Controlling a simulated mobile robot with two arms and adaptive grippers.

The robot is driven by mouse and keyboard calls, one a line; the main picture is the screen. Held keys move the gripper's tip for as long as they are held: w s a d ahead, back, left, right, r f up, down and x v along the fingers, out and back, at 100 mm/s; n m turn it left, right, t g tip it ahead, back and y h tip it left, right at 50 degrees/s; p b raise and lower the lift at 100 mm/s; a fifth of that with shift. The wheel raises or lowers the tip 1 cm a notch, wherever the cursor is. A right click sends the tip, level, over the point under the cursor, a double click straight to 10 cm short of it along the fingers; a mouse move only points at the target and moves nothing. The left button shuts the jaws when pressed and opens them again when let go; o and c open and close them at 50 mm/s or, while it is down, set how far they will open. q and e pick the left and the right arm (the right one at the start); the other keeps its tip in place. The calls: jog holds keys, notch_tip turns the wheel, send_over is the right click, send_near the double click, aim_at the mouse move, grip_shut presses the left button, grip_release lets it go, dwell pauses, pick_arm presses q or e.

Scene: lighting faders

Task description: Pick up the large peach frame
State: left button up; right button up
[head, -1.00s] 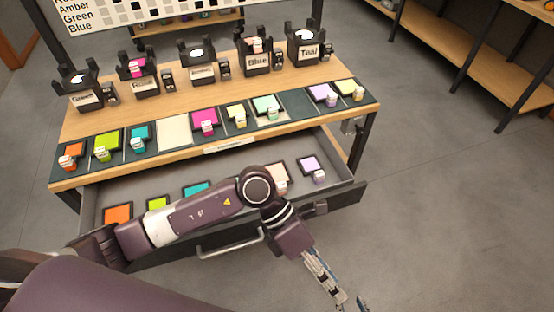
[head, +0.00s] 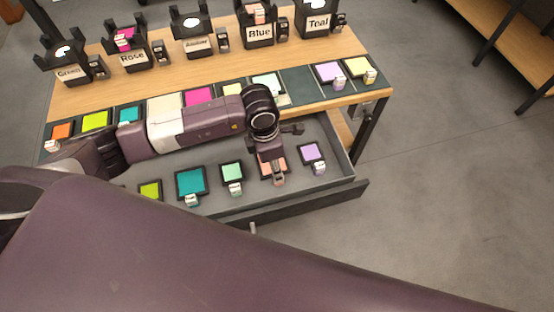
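The peach frame (head: 266,172) lies in the open drawer, between a mint frame and a lilac frame. It is a small dark-edged panel with a peach face, partly covered by my gripper. My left gripper (head: 277,174) points down over it, at its tab side. The fingers are small and overlap the frame and its tab, so I cannot tell whether they are open or shut, or whether they touch it. My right gripper is out of view.
The mint frame (head: 232,172) and lilac frame (head: 312,152) lie close on either side. A teal frame (head: 191,182) is farther left. The drawer front (head: 330,196) and the tabletop with more coloured frames bound the space. Labelled lamp holders stand behind.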

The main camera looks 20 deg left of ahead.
pick_arm(q)
jog(key=shift+w+d+f+p, duration=0.1)
jog(key=shift+w+f+p, duration=0.1)
jog(key=shift+f, duration=1.1)
jog(key=shift+w+d+f+p, duration=0.15)
jog(key=shift+f+p, duration=0.1)
jog(key=shift+f, duration=1.1)
jog(key=shift+w+d+f+p, duration=0.1)
jog(key=shift+w+f+p, duration=0.1)
jog(key=shift+f, duration=1.1)
grip_shut()
